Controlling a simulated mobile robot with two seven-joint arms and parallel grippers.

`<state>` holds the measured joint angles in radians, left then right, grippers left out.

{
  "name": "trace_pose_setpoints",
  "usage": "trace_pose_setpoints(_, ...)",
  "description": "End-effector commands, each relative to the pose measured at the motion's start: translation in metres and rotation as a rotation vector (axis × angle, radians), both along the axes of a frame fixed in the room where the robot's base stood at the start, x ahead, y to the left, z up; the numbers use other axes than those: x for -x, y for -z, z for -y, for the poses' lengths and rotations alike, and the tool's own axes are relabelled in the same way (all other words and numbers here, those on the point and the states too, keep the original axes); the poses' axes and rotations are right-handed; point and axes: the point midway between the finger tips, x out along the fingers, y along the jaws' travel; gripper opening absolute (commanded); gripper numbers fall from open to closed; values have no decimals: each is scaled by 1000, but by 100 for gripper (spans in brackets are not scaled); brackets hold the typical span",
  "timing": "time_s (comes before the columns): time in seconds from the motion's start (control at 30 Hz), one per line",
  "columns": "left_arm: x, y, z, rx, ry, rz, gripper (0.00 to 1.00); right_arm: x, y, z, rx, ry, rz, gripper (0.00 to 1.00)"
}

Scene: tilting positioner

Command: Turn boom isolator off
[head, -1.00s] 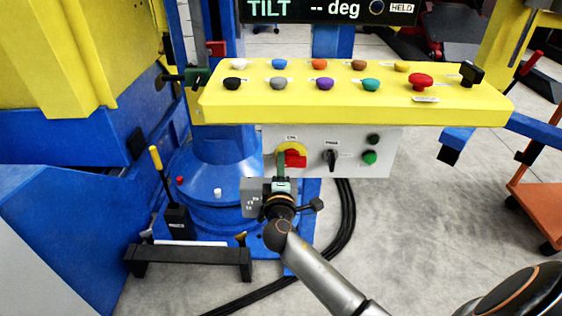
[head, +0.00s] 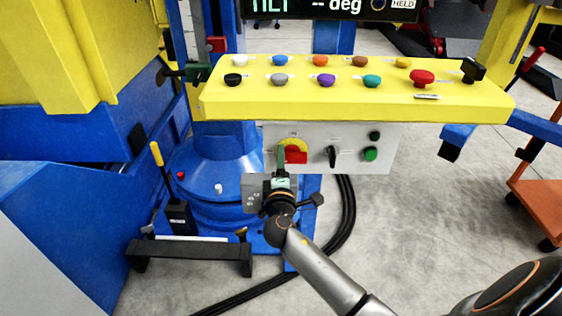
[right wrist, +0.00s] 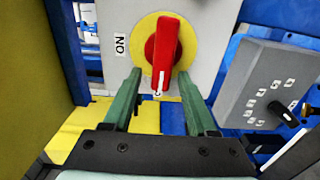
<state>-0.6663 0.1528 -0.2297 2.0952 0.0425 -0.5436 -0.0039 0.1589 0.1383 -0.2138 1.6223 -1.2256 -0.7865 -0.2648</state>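A red rotary handle (right wrist: 162,50) on a yellow disc (right wrist: 188,46) is mounted on the light grey panel under the yellow console. The head view also shows the handle (head: 296,154), lying sideways. An ON label (right wrist: 120,46) is beside the disc, above it in the head view. The handle's white mark points away from ON, a quarter turn off, to the left in the head view. I cannot read a boom name. My right gripper (right wrist: 160,73) is open, its green fingers either side of the handle's marked end, with gaps visible. My left gripper is out of view.
The yellow console (head: 350,108) with several coloured knobs overhangs the panel. A black selector (head: 332,156) and green button (head: 370,154) are right of the handle. A grey box with a black knob (right wrist: 284,113) is close below. Black cable lies on the floor.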

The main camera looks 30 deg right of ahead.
Motion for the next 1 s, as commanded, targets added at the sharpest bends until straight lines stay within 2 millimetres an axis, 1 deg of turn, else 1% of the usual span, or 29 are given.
trace_pose_setpoints(0.2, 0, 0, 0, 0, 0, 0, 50, 1, 1, -1, -2, 0, -2, 57)
trace_pose_setpoints(0.33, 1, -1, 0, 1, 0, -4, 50, 10, 2, -7, -3, -1, -4, 57)
trace_pose_setpoints(0.47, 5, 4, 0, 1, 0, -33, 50, 31, 2, -19, -5, -1, -4, 57)
trace_pose_setpoints(0.6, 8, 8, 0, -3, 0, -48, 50, 58, 2, -36, -5, -1, -4, 57)
trace_pose_setpoints(0.8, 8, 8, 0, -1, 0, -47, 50, 90, 2, -55, -3, 0, -4, 57)
trace_pose_setpoints(0.9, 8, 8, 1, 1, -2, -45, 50, 100, 2, -61, -2, 0, -3, 57)
trace_pose_setpoints(1.0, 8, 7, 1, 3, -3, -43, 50, 105, 1, -65, -2, -1, -1, 57)
